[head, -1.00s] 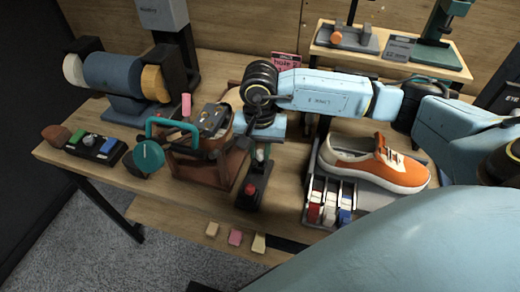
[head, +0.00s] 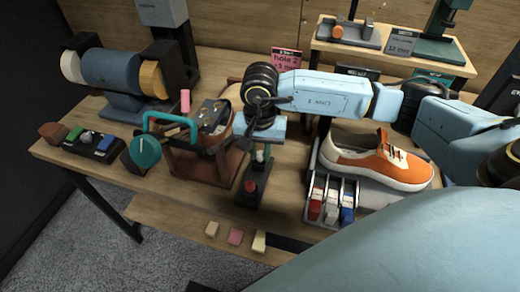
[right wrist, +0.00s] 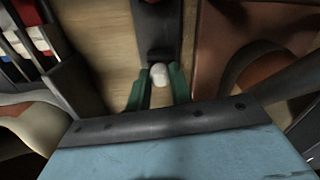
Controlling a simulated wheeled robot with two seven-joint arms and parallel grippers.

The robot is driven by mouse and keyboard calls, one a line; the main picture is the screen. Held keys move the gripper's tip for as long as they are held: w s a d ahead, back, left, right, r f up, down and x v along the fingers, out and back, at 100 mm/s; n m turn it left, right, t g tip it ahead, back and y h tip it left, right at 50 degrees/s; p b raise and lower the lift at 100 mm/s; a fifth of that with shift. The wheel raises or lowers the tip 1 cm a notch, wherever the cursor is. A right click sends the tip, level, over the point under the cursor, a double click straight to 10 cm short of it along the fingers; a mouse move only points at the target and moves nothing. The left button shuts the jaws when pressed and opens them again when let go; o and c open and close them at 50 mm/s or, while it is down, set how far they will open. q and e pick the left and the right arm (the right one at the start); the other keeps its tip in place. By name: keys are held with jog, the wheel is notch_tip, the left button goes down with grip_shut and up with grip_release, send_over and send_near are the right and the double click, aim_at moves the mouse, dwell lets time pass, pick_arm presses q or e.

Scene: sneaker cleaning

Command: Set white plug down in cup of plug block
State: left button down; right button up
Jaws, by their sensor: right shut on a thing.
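The white plug (right wrist: 159,74) is between the green fingers of my right gripper (right wrist: 158,88), which is shut on it. The plug also shows small in the head view (head: 260,156), just below my right gripper (head: 261,147). The dark plug block (head: 250,200) is under and in front of the gripper, with a red plug (head: 251,186) standing in its near part. In the right wrist view the block (right wrist: 158,30) runs up from the plug. The plug is at the block's far end; its lower part and cup are hidden, so I cannot tell whether it is seated. My left gripper is out of view.
A brown leather holder (head: 198,168) stands close to the block's left. A rack of red, white and blue pieces (head: 331,198) and an orange and cream sneaker (head: 375,161) are to the right. A grinder (head: 112,75) stands at the back left.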

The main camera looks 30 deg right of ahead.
aim_at(260, 153)
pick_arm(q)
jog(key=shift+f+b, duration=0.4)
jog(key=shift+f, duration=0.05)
pick_arm(e)
jog(key=shift+f, duration=0.5)
jog(key=o, duration=1)
notch_tip(260, 153, up, 5)
jog(key=shift+r, duration=0.1)
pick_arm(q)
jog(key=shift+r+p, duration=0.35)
pick_arm(e)
notch_tip(260, 153, up, 8)
jog(key=shift+r, duration=0.1)
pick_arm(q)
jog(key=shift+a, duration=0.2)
